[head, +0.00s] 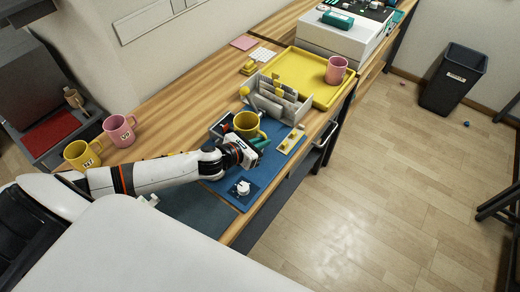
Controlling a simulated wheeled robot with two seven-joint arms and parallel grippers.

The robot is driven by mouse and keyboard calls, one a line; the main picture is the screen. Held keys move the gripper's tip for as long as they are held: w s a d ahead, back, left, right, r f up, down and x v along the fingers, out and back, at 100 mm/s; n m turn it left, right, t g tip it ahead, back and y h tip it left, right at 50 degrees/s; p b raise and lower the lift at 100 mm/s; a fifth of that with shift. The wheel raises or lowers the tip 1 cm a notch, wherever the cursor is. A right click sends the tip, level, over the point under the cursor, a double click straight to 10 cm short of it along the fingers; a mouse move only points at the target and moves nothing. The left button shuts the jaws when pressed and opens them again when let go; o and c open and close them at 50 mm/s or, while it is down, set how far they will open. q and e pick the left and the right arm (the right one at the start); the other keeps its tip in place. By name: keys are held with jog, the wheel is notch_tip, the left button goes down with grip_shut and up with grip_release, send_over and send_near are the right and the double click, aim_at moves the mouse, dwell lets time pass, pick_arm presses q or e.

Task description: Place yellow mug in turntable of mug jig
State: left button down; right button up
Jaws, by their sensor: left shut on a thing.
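A yellow mug (246,122) is at my left gripper (256,141), over the blue base of the mug jig (222,185). The gripper is shut on the mug; its green fingers show at the mug's near right side. The turntable is not clearly visible; the mug and gripper cover that part of the jig. I cannot tell whether the mug touches the jig. The mug looks about upright. My right gripper is not in view.
Grey upright plates (281,103) stand just behind the mug. A yellow tray (308,66) holds a pink mug (336,72). Another yellow mug (80,155) and a pink mug (120,132) stand at the left. A white knob (243,188) sits on the base's near end.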

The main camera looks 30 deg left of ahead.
pick_arm(q)
jog(key=shift+f, duration=1.8)
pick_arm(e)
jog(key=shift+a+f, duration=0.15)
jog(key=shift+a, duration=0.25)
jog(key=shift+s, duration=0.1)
pick_arm(q)
jog(key=c, duration=1.5)
grip_release()
jog(key=shift+s+f, duration=0.1)
jog(key=shift+f, duration=0.05)
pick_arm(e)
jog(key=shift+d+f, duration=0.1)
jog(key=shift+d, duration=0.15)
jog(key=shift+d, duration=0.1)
